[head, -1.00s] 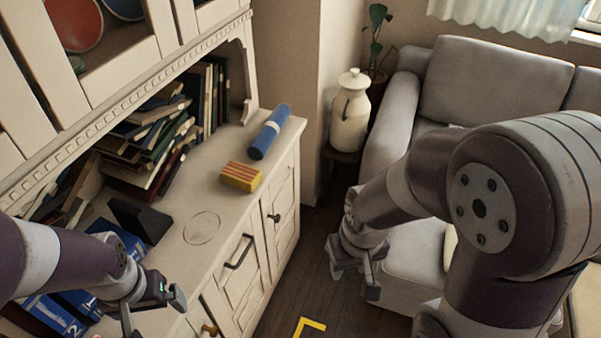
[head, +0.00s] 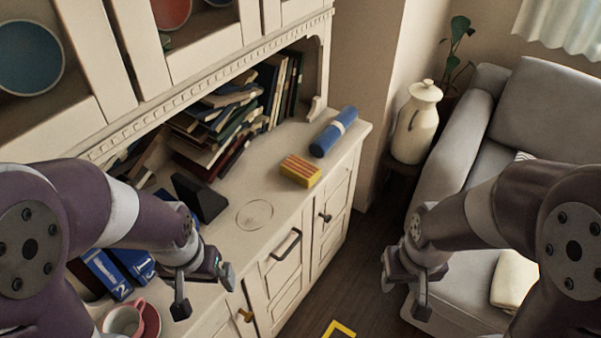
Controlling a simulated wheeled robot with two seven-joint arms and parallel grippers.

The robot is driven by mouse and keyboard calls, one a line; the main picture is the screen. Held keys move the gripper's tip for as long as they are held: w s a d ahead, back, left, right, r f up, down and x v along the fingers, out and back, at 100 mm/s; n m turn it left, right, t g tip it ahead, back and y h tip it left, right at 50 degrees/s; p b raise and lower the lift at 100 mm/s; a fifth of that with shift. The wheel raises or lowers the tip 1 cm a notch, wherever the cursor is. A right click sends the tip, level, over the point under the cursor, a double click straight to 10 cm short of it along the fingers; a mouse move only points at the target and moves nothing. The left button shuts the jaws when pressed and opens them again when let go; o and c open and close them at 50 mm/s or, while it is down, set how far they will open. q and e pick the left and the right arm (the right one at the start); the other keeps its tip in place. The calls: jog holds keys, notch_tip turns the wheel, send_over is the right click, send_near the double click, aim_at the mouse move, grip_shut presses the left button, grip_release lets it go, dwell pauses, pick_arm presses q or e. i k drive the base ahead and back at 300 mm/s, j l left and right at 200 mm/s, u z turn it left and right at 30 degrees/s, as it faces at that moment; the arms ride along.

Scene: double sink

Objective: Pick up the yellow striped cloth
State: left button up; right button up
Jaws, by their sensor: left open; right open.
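The yellow striped cloth (head: 300,170) is a small folded block with red stripes on top. It lies on the cream cabinet top, near its front edge and close to the blue roll. My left gripper (head: 205,292) is open and empty at the cabinet's front edge, nearer to me and to the left of the cloth. My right gripper (head: 408,294) is open and empty in front of the sofa, to the right of the cabinet and apart from the cloth.
A blue roll (head: 333,132) lies behind the cloth. A dark wedge-shaped object (head: 200,197), blue books (head: 108,272) and a pink cup (head: 124,318) are on the left. Stacked books (head: 215,125) fill the shelf.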

aim_at(306, 174)
jog(key=i+l+z, duration=0.2)
jog(key=i+l, duration=0.15)
jog(key=i+l+z, duration=0.2)
jog(key=i, duration=0.4)
jog(key=l, duration=0.1)
